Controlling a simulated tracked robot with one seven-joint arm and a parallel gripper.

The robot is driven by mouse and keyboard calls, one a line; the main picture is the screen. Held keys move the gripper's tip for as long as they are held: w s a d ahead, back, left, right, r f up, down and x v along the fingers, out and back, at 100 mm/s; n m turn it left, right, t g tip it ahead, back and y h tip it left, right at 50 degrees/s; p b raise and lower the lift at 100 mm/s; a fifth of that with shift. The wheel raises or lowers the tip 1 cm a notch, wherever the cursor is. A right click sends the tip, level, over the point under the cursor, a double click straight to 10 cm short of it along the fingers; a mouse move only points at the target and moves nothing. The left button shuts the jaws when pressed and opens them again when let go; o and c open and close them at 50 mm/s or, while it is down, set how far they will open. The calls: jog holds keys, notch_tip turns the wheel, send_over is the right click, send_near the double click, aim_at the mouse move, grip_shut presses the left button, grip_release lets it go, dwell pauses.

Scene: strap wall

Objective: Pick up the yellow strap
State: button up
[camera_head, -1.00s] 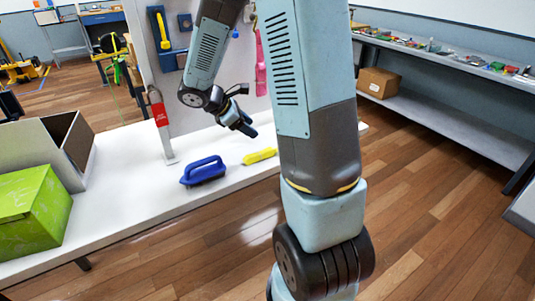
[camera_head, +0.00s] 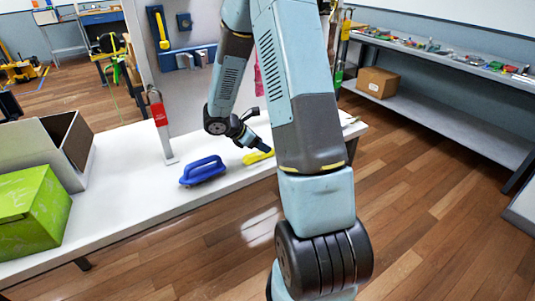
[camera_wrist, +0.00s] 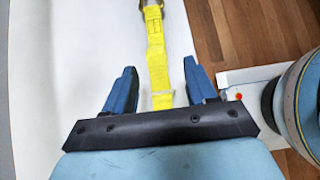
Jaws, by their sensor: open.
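The yellow strap (camera_wrist: 156,50) lies flat on the white tabletop in the wrist view, running from the top edge down between my fingers. A metal fitting (camera_wrist: 150,4) shows at its far end. My gripper (camera_wrist: 160,68) is open, with one blue finger on each side of the strap and a gap to both. In the head view my gripper (camera_head: 262,149) points down over the table, right beside a short visible piece of the yellow strap (camera_head: 254,157). My arm hides the rest of it there. The height of the fingers above the strap is hard to tell.
A blue-handled brush (camera_head: 203,170) lies on the white table (camera_head: 130,190), left of the strap. A red-tagged post (camera_head: 160,120) stands behind it. A green box (camera_head: 30,212) and an open grey box (camera_head: 70,145) fill the left end. The table's front edge is close.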

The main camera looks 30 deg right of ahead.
jog(key=shift+w+a+f+x, duration=0.1)
jog(key=shift+x, duration=1.3)
jog(key=shift+w+a+f+x, duration=0.1)
jog(key=shift+w+f+x, duration=0.05)
jog(key=shift+x, duration=1.25)
jog(key=shift+r, duration=0.1)
grip_shut()
jog(key=shift+r, duration=0.1)
